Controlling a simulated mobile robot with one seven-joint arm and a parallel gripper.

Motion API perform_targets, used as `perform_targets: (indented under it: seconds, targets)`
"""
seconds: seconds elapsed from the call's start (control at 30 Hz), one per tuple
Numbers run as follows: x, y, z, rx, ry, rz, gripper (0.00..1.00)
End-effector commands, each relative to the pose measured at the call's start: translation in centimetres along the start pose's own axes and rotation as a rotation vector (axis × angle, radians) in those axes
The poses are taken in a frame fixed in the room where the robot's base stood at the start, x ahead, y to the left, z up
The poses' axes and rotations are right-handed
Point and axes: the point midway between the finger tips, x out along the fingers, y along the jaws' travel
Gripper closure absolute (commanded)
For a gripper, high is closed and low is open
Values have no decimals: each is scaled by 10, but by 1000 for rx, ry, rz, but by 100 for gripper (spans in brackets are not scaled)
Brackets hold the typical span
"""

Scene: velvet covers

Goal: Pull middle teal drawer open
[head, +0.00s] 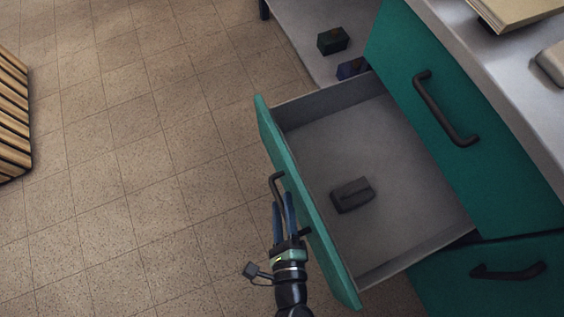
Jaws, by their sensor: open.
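The middle teal drawer (297,199) is pulled well out of the cabinet, and its grey inside shows. A small dark grey object (351,195) lies on its floor. The drawer's dark bar handle (276,181) is on its front, facing left. My gripper (284,205) is at this handle, with its two blue fingers open around or beside the bar. I cannot tell whether the fingers touch it, as they hide part of the handle.
Above is a closed teal drawer (407,100) with a dark handle; below is another teal drawer front (490,285). A grey counter (480,60) tops the cabinet. Two small dark boxes, one green-topped (333,40) and one bluish (351,68), sit on a low grey surface behind. The tiled floor at left is clear up to a slatted wooden item (12,115).

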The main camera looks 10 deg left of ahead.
Motion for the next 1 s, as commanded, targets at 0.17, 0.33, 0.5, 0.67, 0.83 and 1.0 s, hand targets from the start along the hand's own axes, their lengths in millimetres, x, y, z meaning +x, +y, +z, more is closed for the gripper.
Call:
perform_targets:
  seconds: [0.17, 0.33, 0.5, 0.67, 0.83, 1.0]
  targets:
    - [-38, -1, 2, 2, 4, 3, 53]
    - [-76, -1, 1, 2, 4, 3, 53]
    - [-103, -1, 1, 1, 2, 2, 53]
    - [-116, 0, 1, 0, 1, 0, 53]
    - [-118, 0, 0, 0, 1, 0, 53]
    - [-118, 0, 0, 0, 1, 0, 53]
